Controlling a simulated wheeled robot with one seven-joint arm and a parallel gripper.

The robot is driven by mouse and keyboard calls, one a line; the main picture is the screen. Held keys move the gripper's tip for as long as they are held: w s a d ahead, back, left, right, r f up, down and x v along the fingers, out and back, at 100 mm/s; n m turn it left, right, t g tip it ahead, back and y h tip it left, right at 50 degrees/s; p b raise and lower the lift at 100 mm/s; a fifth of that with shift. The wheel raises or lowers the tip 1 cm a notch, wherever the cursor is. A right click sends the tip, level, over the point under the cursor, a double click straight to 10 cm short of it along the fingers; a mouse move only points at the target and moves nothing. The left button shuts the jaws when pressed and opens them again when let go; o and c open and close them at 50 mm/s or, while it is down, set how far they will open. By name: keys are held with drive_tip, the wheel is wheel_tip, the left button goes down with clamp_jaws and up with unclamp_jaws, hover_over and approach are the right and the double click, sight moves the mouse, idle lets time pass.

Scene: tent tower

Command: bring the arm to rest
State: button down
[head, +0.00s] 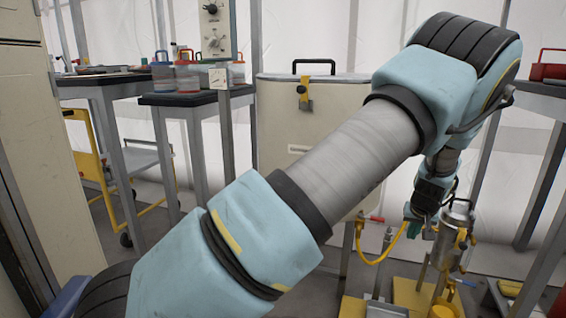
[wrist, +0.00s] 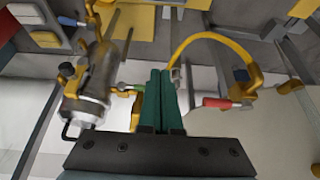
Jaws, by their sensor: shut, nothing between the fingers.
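My arm crosses the head view from lower left to upper right, with its forearm folding down at the right. My gripper (head: 412,229) hangs at the lower right of the head view, pointing down, left of a metal canister. In the wrist view my gripper (wrist: 166,75) shows two green fingers pressed together with nothing between them. The metal canister (head: 456,222) has yellow fittings and stands close to the gripper; it also shows left of the fingers in the wrist view (wrist: 92,90).
A yellow hose (head: 385,252) and a red-handled valve (wrist: 217,102) are near the gripper. A cream cabinet (head: 300,125) stands behind my arm. Tables with tubs (head: 175,78) are at the left, beside a yellow cart (head: 92,160). A dark table (head: 545,95) is at the right.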

drive_tip(key=w+a+r+n+g+y, duration=0.15)
drive_tip(key=a+r, duration=0.25)
drive_tip(key=a, duration=1.1)
drive_tip(key=w+a+r+n+g, duration=0.15)
drive_tip(key=a+r, duration=0.25)
drive_tip(key=a, duration=1)
drive_tip(key=s+a+r, duration=0.2)
drive_tip(key=s+a, duration=0.5)
drive_tip(key=a, duration=0.3)
drive_tip(key=s+a+r, duration=0.3)
drive_tip(key=s+a, duration=0.5)
drive_tip(key=a, duration=0.3)
wheel_tip(320, 180, up, 34)
drive_tip(key=p, duration=3.5)
drive_tip(key=shift+w+d+r+n, duration=0.15)
drive_tip(key=shift+w+d+n, duration=0.15)
drive_tip(key=shift+n, duration=0.1)
drive_tip(key=shift+y, duration=0.25)
